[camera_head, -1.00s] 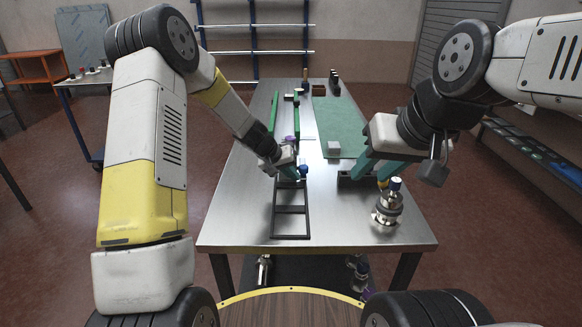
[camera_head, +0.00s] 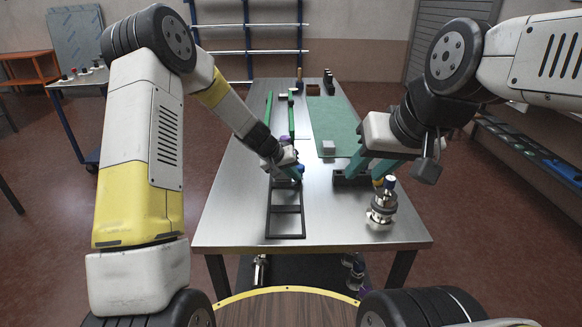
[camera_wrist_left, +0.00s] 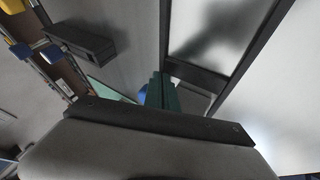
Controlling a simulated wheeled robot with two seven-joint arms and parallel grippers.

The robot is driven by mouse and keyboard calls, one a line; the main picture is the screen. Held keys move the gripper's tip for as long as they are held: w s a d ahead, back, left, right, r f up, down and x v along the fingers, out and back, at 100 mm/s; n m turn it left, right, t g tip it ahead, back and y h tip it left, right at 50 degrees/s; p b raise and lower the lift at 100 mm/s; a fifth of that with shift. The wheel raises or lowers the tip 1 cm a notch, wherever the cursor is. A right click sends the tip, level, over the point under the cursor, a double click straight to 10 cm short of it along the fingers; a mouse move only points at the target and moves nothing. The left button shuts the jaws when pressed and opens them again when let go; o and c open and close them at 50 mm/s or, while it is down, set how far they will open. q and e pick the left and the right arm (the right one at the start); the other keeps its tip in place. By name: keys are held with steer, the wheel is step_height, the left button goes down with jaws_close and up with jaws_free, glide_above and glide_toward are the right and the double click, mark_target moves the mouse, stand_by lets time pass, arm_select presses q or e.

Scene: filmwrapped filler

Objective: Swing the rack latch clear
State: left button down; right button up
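The rack (camera_head: 286,209) is a dark open frame lying on the steel table, below my left gripper. A small blue knob (camera_head: 301,168) shows at its far right end, possibly the latch; my gripper hides much of that end. My left gripper (camera_head: 295,174) is low over it, teal fingertips beside the knob. In the left wrist view the fingers (camera_wrist_left: 163,92) look closed together, with a blue part (camera_wrist_left: 142,95) just behind them and the rack frame (camera_wrist_left: 243,62) to the right. My right gripper (camera_head: 364,168) has its fingers apart, above a dark block (camera_head: 345,181).
A metal fitting with a blue top (camera_head: 381,207) stands near the table's right front edge. Green bars (camera_head: 268,112) lie at the left back. The front middle of the table (camera_head: 335,225) is clear.

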arm_select(q)
steer(key=shift+d, duration=0.6)
steer(key=d, duration=0.4)
steer(key=w+d, duration=0.1)
steer(key=d, duration=0.1)
steer(key=shift+d, duration=0.1)
steer(key=w+d+n, duration=0.1)
steer(key=w+d+n+t+y, duration=0.1)
steer(key=d, duration=0.1)
steer(key=w+d+n+y, duration=0.1)
steer(key=n, duration=0.1)
steer(key=shift+d+t, duration=0.35)
steer(key=shift+t, duration=0.05)
steer(key=shift+w+d+n+t+y, duration=0.3)
steer(key=shift+w+d+n+y, duration=0.35)
steer(key=shift+w+n, duration=0.25)
steer(key=shift+w, duration=0.3)
steer(key=shift+w+d, duration=0.4)
steer(key=shift+w, duration=0.3)
steer(key=shift+w+d, duration=0.4)
steer(key=shift+w, duration=0.3)
steer(key=shift+w+d, duration=0.2)
steer(key=shift+w, duration=0.6)
arm_select(e)
steer(key=shift+w+d, duration=0.4)
steer(key=shift+w, duration=0.4)
arm_select(q)
steer(key=shift+w, duration=0.15)
